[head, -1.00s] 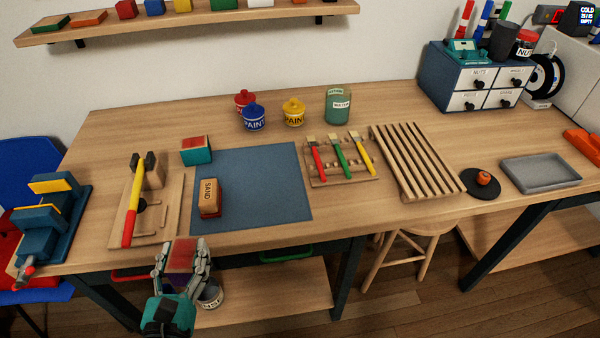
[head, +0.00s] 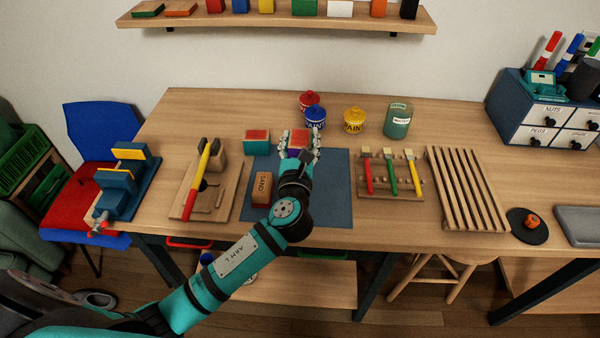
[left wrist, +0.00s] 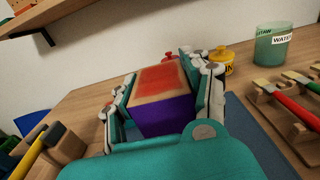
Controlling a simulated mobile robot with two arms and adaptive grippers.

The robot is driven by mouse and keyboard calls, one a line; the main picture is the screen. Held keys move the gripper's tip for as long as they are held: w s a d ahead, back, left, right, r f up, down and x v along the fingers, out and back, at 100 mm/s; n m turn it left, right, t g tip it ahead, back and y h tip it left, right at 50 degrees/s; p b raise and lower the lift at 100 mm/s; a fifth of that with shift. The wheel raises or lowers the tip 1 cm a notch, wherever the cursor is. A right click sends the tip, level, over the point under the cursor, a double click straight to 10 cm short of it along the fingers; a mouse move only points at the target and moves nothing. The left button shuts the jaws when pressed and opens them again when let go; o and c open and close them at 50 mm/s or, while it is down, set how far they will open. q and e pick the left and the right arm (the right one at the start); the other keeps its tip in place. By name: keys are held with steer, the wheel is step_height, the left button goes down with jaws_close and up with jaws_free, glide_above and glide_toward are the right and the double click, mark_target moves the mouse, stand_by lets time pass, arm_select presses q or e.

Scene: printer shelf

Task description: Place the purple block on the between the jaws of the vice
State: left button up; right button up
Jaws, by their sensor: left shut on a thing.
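The purple block (left wrist: 165,116) has a worn red and wood-coloured top. My left gripper (head: 299,140) is shut on it, with a finger on each side, above the far part of the blue mat. The block's red top also shows in the head view (head: 299,138). The blue vice (head: 118,188) with yellow jaw faces (head: 129,154) stands at the table's left end. A gap shows between its jaws, well left of my gripper. My right gripper is not in view.
A teal block with a red top (head: 257,142) and a sanding block (head: 262,188) are near my arm. A wooden tool board (head: 235,204) lies between vice and mat (head: 338,205). Paint pots (head: 354,121) stand behind. A shelf (head: 290,25) hangs above.

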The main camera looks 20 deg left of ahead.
arm_select(q)
step_height(320, 180, down, 5)
steer(key=shift+f+b, duration=0.2)
steer(key=shift+b, duration=0.25)
steer(key=shift+f+b, duration=0.35)
steer(key=shift+f, duration=1.45)
steer(key=shift+s, duration=0.1)
steer(key=shift+f, duration=0.15)
steer(key=o, duration=1)
steer(key=shift+o, duration=1.3)
